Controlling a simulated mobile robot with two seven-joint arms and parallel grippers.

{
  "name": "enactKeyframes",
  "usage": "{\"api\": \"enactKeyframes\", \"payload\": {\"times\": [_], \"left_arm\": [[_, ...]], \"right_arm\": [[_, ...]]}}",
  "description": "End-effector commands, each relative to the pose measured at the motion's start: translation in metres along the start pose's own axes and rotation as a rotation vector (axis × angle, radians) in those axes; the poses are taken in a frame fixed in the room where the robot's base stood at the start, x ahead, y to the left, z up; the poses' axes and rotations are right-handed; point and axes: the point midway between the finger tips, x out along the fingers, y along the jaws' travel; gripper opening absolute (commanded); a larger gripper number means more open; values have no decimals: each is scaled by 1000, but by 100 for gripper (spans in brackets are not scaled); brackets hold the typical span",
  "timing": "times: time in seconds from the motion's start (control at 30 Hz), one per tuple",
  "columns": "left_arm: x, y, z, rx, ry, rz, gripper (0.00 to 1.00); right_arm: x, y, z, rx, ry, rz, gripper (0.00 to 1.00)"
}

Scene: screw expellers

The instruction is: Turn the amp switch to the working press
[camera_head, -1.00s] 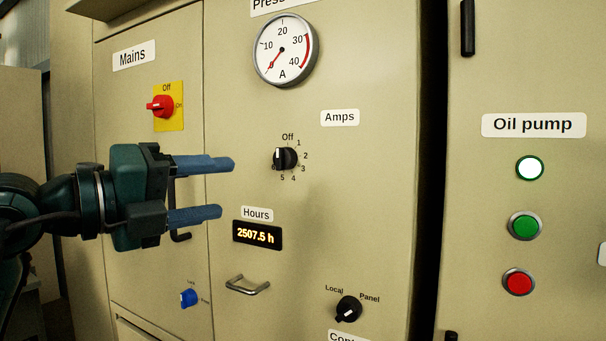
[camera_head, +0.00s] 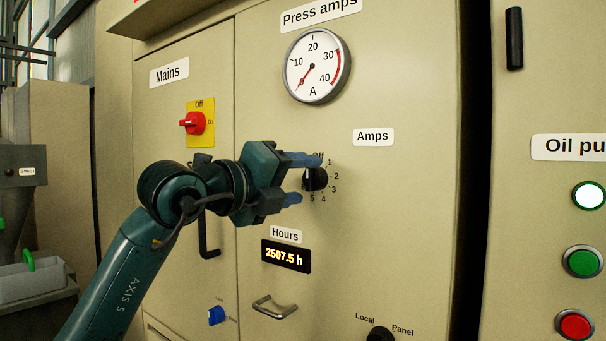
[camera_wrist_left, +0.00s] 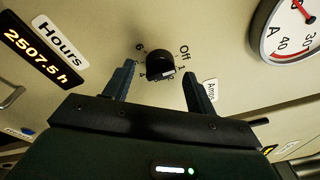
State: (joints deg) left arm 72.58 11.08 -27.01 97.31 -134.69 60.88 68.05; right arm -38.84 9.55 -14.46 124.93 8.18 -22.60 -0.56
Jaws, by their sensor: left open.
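The amp switch (camera_head: 316,180) is a black rotary knob on the beige panel, with Off at the top of its scale and numbers around it. It also shows in the left wrist view (camera_wrist_left: 160,66), lying between the fingertips. Its exact setting is hard to read. My left gripper (camera_head: 308,178) is open, its blue fingers above and below the knob in the head view and partly covering the scale. In the left wrist view the open jaws (camera_wrist_left: 158,72) have a gap on both sides of the knob. My right gripper is not in view.
The Press amps gauge (camera_head: 316,66) above has its needle near zero. The red Mains switch (camera_head: 193,123) is at left. The hours display (camera_head: 286,256) and a metal handle (camera_head: 274,307) are below. A black Local/Panel knob (camera_head: 380,334) sits at the bottom edge.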

Motion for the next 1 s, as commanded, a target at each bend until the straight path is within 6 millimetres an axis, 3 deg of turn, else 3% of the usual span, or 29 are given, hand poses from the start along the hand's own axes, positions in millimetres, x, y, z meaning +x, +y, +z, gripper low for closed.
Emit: {"api": "enactKeyframes", "payload": {"times": [0.13,0.47,1.0], "left_arm": [[12,0,0,-1,1,0,56],[14,0,-1,0,1,0,56],[14,1,0,0,1,1,13]], "right_arm": [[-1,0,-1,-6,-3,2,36],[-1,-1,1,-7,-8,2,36],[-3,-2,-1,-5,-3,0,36]]}}
